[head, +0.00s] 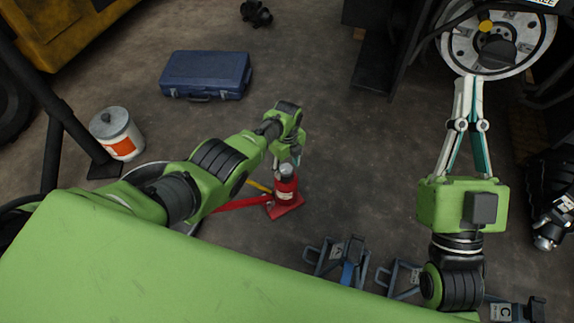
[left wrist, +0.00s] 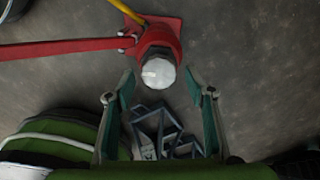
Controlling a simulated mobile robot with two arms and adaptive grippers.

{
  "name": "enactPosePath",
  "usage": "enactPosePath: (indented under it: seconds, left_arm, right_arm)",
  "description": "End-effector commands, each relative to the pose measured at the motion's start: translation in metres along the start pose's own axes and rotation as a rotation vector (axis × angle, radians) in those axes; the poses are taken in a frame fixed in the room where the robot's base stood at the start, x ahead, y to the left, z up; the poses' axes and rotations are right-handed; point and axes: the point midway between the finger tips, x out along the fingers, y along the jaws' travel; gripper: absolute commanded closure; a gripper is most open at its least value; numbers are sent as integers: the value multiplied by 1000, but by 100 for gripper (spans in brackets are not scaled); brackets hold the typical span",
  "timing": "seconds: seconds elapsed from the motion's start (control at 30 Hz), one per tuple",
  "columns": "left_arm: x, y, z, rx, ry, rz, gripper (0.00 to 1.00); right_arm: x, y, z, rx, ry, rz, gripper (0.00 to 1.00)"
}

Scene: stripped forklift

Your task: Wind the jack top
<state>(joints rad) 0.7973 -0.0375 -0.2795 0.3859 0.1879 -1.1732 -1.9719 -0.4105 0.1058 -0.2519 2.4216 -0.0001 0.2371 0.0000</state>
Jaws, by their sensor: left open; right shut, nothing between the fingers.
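The red bottle jack (head: 285,193) stands upright on the floor near the middle of the head view, with a pale grey round top (head: 286,171). In the left wrist view the jack (left wrist: 158,40) has its top (left wrist: 158,73) facing the camera. My left gripper (head: 292,150) hangs just above the jack top. In the left wrist view its fingers (left wrist: 161,85) are open, one to each side and slightly below the top, and not touching it. My right gripper (head: 468,80) is shut and empty, its tips near a round metal hub at upper right.
A red bar (head: 240,204) and a yellow one run left from the jack. Grey jack stands (head: 335,255) are on the floor in front. A blue case (head: 205,75) and a white bucket (head: 117,133) lie further back. The floor right of the jack is clear.

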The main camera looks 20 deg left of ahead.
Motion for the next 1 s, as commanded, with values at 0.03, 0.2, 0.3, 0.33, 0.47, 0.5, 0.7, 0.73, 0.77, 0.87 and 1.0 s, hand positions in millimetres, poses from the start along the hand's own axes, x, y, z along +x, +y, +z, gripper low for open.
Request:
enactPosePath:
  seconds: [0.03, 0.2, 0.3, 0.33, 0.47, 0.5, 0.7, 0.73, 0.77, 0.87, 1.0]
  left_arm:
    - [0, 0, 0, -1, 0, 1, 51]
    - [-4, 0, 1, -1, 0, 1, 51]
    - [-10, 0, 1, -1, 0, -1, 51]
    - [-13, 0, 1, -1, -1, -2, 51]
    - [-26, 1, 0, 0, -1, -1, 51]
    - [-33, 0, 1, -1, -2, -2, 51]
    - [-67, 0, 1, 1, -1, -2, 51]
    - [-72, 0, 1, 0, -2, -3, 51]
    - [-78, 0, 1, 0, -2, -2, 51]
    - [-95, 0, 1, 1, -2, -2, 51]
    - [-112, 0, 0, 0, -1, -1, 51]
  right_arm:
    - [0, 0, 0, 0, 2, -3, 100]
    - [0, 0, 0, 0, 0, -1, 100]
    - [0, 0, 0, 0, 0, -1, 100]
    - [0, 0, 0, 0, 0, -1, 100]
    - [0, 0, 0, 0, -1, 0, 100]
    - [0, 0, 0, 1, -1, 0, 100]
    - [0, 0, 0, 1, -1, 1, 100]
    - [0, 0, 0, 1, -1, 1, 100]
    - [0, 0, 1, 1, -1, 1, 100]
    - [0, 0, 1, 1, -1, 1, 100]
    - [0, 0, 1, 1, -1, 1, 100]
